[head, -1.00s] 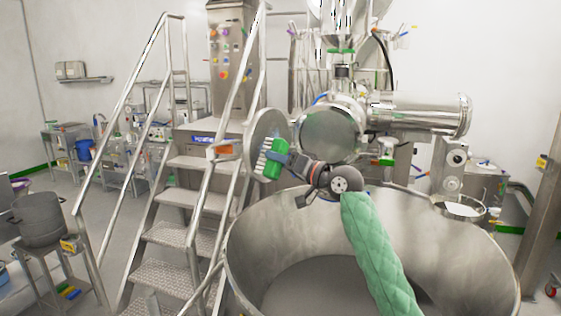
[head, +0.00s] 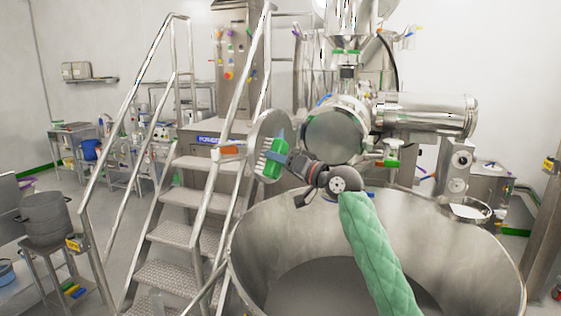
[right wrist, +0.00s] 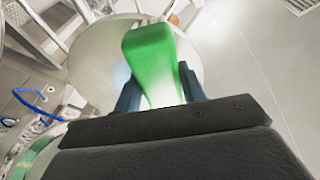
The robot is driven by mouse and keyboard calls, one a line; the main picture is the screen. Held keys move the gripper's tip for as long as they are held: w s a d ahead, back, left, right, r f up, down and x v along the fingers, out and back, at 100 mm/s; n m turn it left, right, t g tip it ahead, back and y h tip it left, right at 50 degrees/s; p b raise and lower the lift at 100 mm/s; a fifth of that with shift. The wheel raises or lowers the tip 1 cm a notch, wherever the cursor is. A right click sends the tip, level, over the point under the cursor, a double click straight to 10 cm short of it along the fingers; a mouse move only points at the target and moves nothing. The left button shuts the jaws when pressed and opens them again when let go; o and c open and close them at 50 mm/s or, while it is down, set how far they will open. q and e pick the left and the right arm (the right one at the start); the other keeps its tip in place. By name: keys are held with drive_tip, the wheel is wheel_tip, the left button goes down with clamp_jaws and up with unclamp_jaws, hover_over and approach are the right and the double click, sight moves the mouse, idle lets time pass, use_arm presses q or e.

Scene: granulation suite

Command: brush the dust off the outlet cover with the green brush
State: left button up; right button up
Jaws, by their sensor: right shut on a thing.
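The outlet cover (head: 263,129) appears to be the round, shiny metal disc standing upright and open, left of the round outlet end, in the head view. My right gripper (head: 278,155) is shut on the green brush (head: 272,167), in front of the disc's lower part. The white bristles face left; I cannot tell whether they touch the disc. In the right wrist view, the green brush (right wrist: 152,55) sits between the two fingers, with the pale disc (right wrist: 92,70) behind it. Dust cannot be made out. My left gripper is out of view.
A large open steel bowl (head: 470,240) lies below my right arm. Metal steps with handrails (head: 185,200) stand close on the left. The steel machine barrel (head: 425,115) is to the right of the disc. A pot (head: 45,214) stands on a stand at far left.

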drive_tip(key=shift+w+a, duration=0.2)
drive_tip(key=shift+a, duration=0.15)
drive_tip(key=shift+w+d, duration=0.1)
drive_tip(key=shift+w+d+f+b, duration=0.1)
drive_tip(key=shift+w+d+b, duration=0.2)
drive_tip(key=shift+w, duration=0.2)
drive_tip(key=shift+w+d+b, duration=0.3)
drive_tip(key=shift+w, duration=0.2)
drive_tip(key=shift+w+d+b, duration=2.15)
drive_tip(key=shift+w+d, duration=0.25)
drive_tip(key=shift+w, duration=1.6)
drive_tip(key=shift+s+a+r+p, duration=0.25)
drive_tip(key=shift+s+a+p, duration=0.6)
drive_tip(key=shift+s, duration=0.85)
drive_tip(key=shift+s+a+r+p, duration=0.2)
drive_tip(key=shift+s+a+p, duration=0.3)
drive_tip(key=shift+s+a, duration=0.95)
drive_tip(key=shift+s+a+r+p, duration=0.25)
drive_tip(key=shift+s+a+p, duration=0.45)
drive_tip(key=shift+s, duration=1.25)
drive_tip(key=shift+w+a+r+p, duration=0.1)
drive_tip(key=shift+a+r+p, duration=0.15)
drive_tip(key=shift+r, duration=0.3)
drive_tip(key=shift+d, duration=0.1)
drive_tip(key=shift+w, duration=0.1)
